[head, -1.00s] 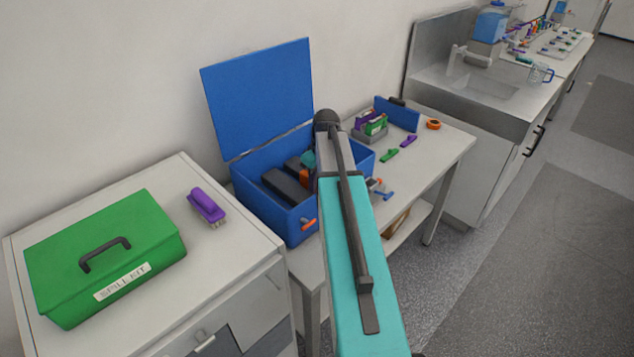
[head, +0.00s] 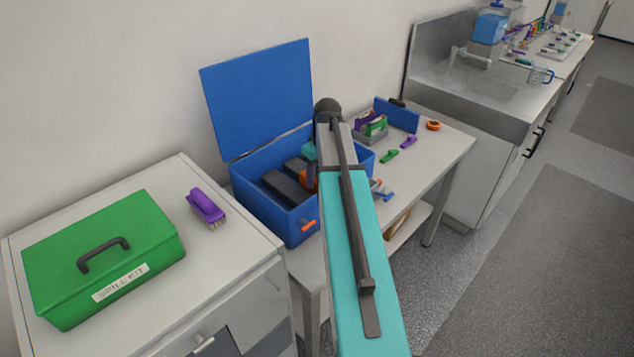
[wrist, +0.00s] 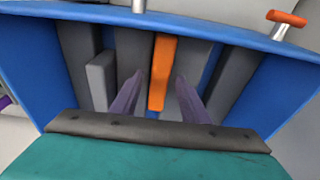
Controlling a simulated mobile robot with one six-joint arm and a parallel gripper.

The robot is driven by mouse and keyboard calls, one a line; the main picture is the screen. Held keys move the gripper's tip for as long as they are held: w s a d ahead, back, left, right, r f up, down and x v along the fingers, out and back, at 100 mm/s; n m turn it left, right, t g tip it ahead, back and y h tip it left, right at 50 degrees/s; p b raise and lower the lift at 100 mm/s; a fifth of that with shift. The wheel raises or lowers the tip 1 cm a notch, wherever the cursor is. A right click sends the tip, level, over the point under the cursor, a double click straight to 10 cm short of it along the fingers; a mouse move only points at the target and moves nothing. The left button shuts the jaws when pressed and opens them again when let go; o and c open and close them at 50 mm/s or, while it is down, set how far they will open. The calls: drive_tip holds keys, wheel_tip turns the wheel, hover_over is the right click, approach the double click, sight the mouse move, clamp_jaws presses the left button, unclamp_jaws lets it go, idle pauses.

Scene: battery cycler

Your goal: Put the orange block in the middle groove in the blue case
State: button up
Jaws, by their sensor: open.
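The blue case (head: 285,221) stands open on the bench, its lid (head: 258,98) raised against the wall. In the wrist view its blue wall (wrist: 45,52) runs around dark grey dividers. The orange block (wrist: 161,65) stands among these dividers, with grey pieces on both sides; how deep it sits I cannot tell. My gripper (wrist: 160,76) is open, its two purple-grey fingers on either side of the block with visible gaps. In the head view my arm covers the right part of the case, and a bit of orange (head: 310,178) shows beside my wrist.
The case's front wall carries an orange-handled latch (head: 308,225). A green spill kit (head: 105,255) and a purple brush (head: 206,208) are on the left cabinet. Right of the case are a small rack (head: 371,128), green and purple clips and an orange tape roll (head: 433,125).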

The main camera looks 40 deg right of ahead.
wheel_tip(320, 180, up, 9)
drive_tip(key=s+b, duration=0.1)
drive_tip(key=shift+s+f, duration=0.15)
drive_tip(key=shift+f, duration=0.05)
drive_tip(key=shift+s+d, duration=0.1)
idle(1.0)
